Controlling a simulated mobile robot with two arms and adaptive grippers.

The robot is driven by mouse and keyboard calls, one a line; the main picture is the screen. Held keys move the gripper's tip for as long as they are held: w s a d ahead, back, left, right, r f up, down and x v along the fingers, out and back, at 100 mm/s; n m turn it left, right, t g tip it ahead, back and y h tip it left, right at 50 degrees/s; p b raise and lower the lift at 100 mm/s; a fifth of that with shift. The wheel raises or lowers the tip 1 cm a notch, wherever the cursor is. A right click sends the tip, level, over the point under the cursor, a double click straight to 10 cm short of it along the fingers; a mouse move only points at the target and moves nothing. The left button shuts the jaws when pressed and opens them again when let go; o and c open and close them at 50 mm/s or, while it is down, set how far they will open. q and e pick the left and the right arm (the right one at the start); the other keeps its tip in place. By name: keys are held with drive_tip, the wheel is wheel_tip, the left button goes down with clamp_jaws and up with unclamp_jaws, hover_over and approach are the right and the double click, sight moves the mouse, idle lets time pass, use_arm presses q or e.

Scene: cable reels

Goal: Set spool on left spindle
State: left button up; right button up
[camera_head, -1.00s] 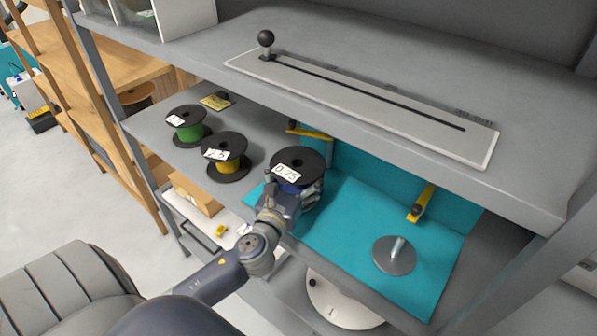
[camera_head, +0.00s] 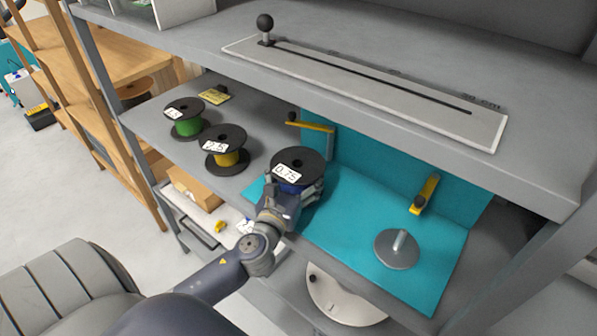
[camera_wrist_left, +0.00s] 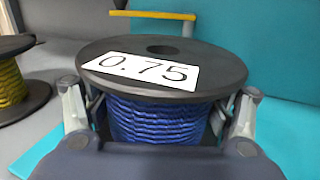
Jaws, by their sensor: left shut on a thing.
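The spool labelled 0.75 (camera_head: 298,165), with blue wire and black flanges, is over the left part of the teal mat. My left gripper (camera_head: 292,194) is shut on it, with one finger on each side of the blue winding in the left wrist view (camera_wrist_left: 160,120). The spool is upright, and its centre hole looks dark. One spindle, a bare pin on a round grey base (camera_head: 397,250), stands on the right of the mat. No left spindle shows; the spool and my gripper hide that area. I cannot tell whether the spool touches anything below. My right gripper is not in view.
A green spool (camera_head: 187,128) and a yellow spool (camera_head: 226,159) stand to the left on the shelf. Yellow arms (camera_head: 312,125) and (camera_head: 426,192) stick out at the teal back panel. The upper shelf with a slotted plate (camera_head: 370,90) overhangs the back.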

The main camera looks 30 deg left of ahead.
use_arm(q)
drive_tip(key=shift+r, duration=0.15)
drive_tip(key=o, duration=1.7)
drive_tip(key=shift+f, duration=0.2)
drive_tip(key=shift+s, duration=0.1)
